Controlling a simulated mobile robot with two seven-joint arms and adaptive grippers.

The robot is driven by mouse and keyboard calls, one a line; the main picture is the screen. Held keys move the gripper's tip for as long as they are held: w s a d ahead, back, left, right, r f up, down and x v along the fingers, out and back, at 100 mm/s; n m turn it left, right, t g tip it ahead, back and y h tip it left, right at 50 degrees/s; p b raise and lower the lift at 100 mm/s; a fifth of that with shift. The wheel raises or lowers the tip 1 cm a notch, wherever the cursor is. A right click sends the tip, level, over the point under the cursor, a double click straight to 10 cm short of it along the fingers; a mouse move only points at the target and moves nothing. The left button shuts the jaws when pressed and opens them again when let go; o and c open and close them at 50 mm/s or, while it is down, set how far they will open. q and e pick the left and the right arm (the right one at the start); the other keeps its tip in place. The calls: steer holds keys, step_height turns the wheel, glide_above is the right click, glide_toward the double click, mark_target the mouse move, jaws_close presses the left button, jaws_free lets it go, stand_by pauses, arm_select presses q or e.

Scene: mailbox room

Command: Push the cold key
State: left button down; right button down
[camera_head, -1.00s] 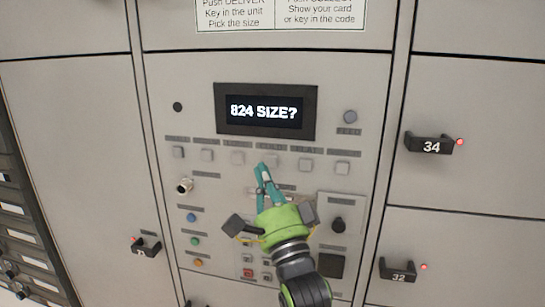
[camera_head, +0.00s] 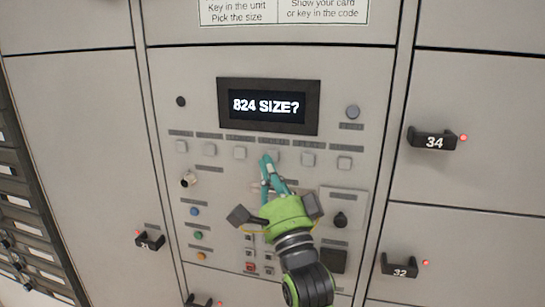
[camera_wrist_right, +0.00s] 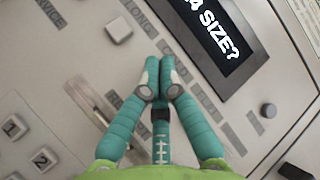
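The cold key (camera_head: 275,156) is a small pale square key in the row under the display, beneath a label that seems to read COLD. In the head view my right gripper (camera_head: 266,158) has its teal fingertips over the left part of this key. In the right wrist view the fingertips (camera_wrist_right: 163,64) are together, empty, and point just below the COLD label (camera_wrist_right: 174,62), hiding the key. I cannot tell whether they touch it. My left gripper is out of view.
The display (camera_head: 267,106) reads "824 SIZE?". Other keys flank the cold key, including one on its left (camera_head: 240,153) and one on its right (camera_head: 308,159). Below are a round knob (camera_head: 340,219) and small coloured buttons. Locker handles 34 (camera_head: 433,140) and 32 (camera_head: 400,268) stick out at right.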

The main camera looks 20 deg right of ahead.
stand_by(0.4)
steer(key=shift+w+d, duration=0.25)
steer(key=shift+w, duration=0.15)
steer(key=shift+w+d, duration=0.2)
steer(key=shift+w, duration=0.1)
stand_by(0.8)
steer(key=shift+s, duration=0.1)
steer(key=shift+s+a+p, duration=0.35)
steer(key=shift+s+a, duration=0.1)
steer(key=shift+s, duration=0.15)
stand_by(0.3)
